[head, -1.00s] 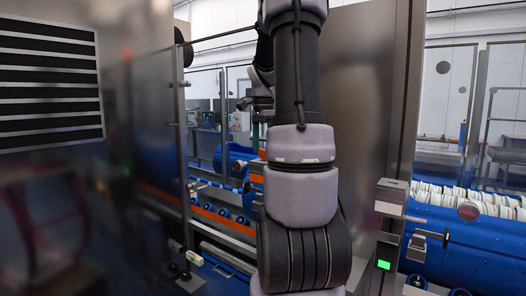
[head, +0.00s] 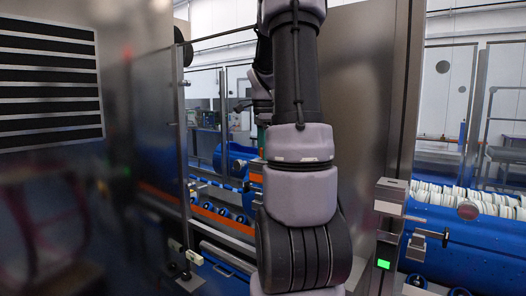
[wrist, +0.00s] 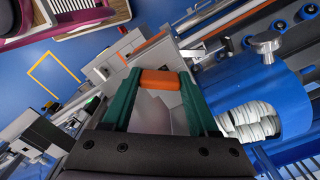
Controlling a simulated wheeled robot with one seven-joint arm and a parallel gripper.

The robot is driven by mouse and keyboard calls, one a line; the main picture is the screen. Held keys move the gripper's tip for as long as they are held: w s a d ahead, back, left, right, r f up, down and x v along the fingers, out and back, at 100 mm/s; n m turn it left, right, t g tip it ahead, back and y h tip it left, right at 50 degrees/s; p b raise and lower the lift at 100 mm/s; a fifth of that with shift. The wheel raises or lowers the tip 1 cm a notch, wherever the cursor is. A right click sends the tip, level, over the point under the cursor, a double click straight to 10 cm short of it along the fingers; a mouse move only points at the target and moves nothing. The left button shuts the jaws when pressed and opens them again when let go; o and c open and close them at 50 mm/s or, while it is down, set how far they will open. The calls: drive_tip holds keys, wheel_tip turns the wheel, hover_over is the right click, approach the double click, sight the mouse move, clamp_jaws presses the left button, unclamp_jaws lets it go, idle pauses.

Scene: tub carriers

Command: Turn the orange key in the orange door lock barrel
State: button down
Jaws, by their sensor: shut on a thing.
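In the wrist view my gripper (wrist: 160,77) has two green fingers shut on the orange key (wrist: 161,83), whose orange block spans the gap between the fingertips. A grey metal housing (wrist: 158,104) lies behind the key. I cannot make out the orange door lock barrel, so whether the key sits in it cannot be told. In the head view my arm covers the key and most of the gripper; only a small green part shows behind the arm.
A blue drum (wrist: 252,95) holding white discs lies right of the gripper in the wrist view. In the head view a steel door panel (head: 365,110) stands right behind my arm, with a latch post (head: 390,205) and a green-lit box (head: 384,265) nearby.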

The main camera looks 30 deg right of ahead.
drive_tip(key=shift+m, duration=0.7)
drive_tip(key=m, duration=0.4)
drive_tip(key=shift+m, duration=0.6)
drive_tip(key=m, duration=0.3)
drive_tip(key=shift+m, duration=0.3)
drive_tip(key=m, duration=0.3)
